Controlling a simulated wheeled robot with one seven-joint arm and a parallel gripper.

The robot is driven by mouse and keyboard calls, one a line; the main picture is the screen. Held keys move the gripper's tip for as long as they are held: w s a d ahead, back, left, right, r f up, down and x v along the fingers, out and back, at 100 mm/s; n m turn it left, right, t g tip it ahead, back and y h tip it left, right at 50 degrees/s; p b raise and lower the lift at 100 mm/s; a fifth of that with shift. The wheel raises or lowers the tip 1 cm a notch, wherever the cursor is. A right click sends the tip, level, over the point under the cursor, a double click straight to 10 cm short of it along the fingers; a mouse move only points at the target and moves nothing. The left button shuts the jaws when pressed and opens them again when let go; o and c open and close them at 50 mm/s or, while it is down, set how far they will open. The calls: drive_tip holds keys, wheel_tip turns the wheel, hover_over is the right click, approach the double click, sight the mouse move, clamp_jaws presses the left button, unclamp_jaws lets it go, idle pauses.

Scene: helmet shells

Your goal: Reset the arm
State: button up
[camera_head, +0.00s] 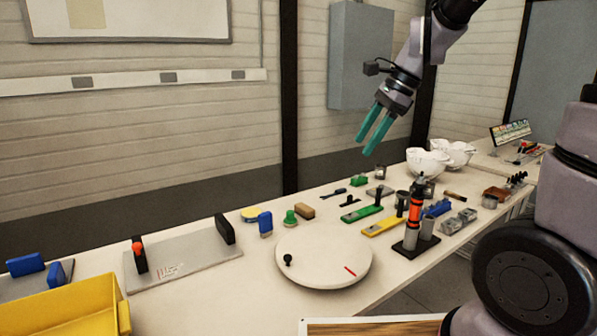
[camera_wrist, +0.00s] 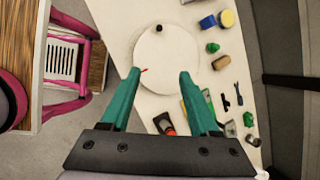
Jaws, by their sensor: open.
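My gripper (camera_head: 374,131) has two green fingers and hangs in the air above the back of the workbench. Its fingers are apart with nothing between them. It also shows in the wrist view (camera_wrist: 157,78), pointing down over the bench with the round white turntable (camera_wrist: 166,55) beyond the fingertips. The arm comes in from the upper right in the head view. The helmet shells (camera_head: 428,163) are white and stand at the bench's far right, apart from the gripper.
The bench holds the white turntable (camera_head: 322,262), an orange and black tool on a stand (camera_head: 413,215), a grey plate (camera_head: 190,262) with black handles and a yellow bin (camera_head: 70,308). Several small coloured tools lie between. A grey cabinet (camera_head: 360,55) hangs on the wall behind the gripper.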

drive_tip(key=s+d+r+n+t+h, duration=0.3)
drive_tip(key=s+d+r+n+t, duration=0.2)
drive_tip(key=s+d+r+n, duration=0.3)
drive_tip(key=shift+s+d+n, duration=0.65)
drive_tip(key=shift+s+n, duration=1.2)
drive_tip(key=shift+n, duration=0.15)
